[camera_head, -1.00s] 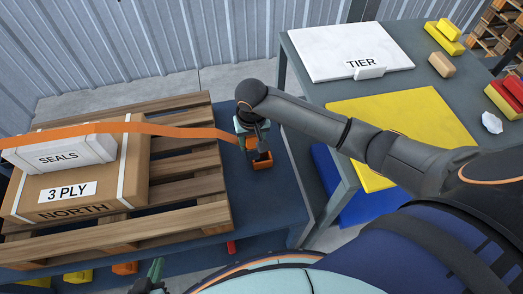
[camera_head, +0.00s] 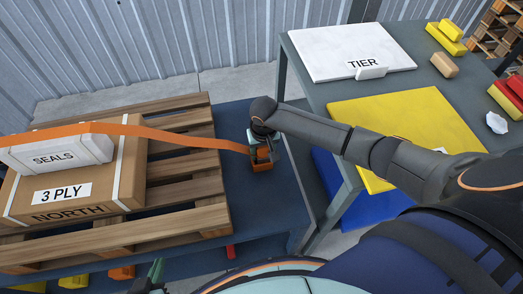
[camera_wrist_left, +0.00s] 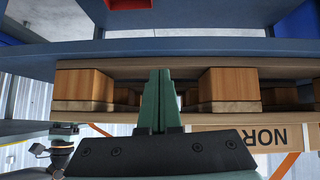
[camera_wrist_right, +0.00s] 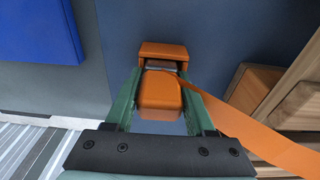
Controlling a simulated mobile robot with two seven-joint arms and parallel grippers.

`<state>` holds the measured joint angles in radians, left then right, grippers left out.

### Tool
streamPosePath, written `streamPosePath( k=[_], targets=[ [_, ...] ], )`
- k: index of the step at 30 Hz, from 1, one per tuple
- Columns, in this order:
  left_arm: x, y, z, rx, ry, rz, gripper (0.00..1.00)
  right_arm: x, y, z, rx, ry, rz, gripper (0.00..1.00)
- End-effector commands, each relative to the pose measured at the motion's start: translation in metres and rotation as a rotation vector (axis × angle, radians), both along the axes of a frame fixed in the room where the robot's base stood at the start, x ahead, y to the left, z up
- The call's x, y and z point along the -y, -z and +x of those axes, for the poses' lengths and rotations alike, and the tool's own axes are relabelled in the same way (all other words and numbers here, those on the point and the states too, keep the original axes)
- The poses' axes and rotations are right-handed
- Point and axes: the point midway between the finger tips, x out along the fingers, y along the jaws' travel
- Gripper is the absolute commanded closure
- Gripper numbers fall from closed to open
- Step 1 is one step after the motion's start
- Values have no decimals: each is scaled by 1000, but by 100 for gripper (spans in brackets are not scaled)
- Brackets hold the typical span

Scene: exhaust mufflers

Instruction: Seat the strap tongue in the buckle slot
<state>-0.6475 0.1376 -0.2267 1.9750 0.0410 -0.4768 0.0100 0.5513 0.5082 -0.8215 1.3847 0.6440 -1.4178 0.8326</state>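The orange strap (camera_head: 190,140) runs from the left over the boxes to my right gripper (camera_head: 262,151). In the right wrist view, my right gripper (camera_wrist_right: 160,80) is shut on the orange strap tongue (camera_wrist_right: 160,92), one finger on each side. The orange buckle (camera_wrist_right: 163,50) lies directly ahead of the tongue on the blue surface. A narrow grey metal strip shows between them; how deep it sits in the slot is hidden. The buckle (camera_head: 263,166) is partly covered in the head view. My left gripper (camera_wrist_left: 160,73) is shut and empty, low in front of the pallet.
The wooden pallet (camera_head: 190,217) carries a cardboard box (camera_head: 130,175) with a white SEALS box (camera_head: 60,154) on top. A grey table (camera_head: 303,75) with a yellow panel (camera_head: 400,112) stands to the right. Free blue surface (camera_head: 255,200) lies near the buckle.

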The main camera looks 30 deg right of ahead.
Motion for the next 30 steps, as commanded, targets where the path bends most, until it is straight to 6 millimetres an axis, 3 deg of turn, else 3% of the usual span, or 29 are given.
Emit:
streamPosePath(
  k=[5, 17, 20, 30],
  targets=[
    [0, 1, 0, 0, 1, 1, 100, -1, 0, 2, 8, 1, 3, 20],
    [-1, 2, -2, -6, 0, 4, 100, -2, -7, 4, 13, 1, 5, 20],
    [-2, -1, -2, -4, -1, 4, 100, -2, -18, 3, 15, 0, 6, 20],
    [-11, -12, -7, -2, -18, 15, 100, -5, -89, -5, 16, 0, 7, 20]
  ],
)
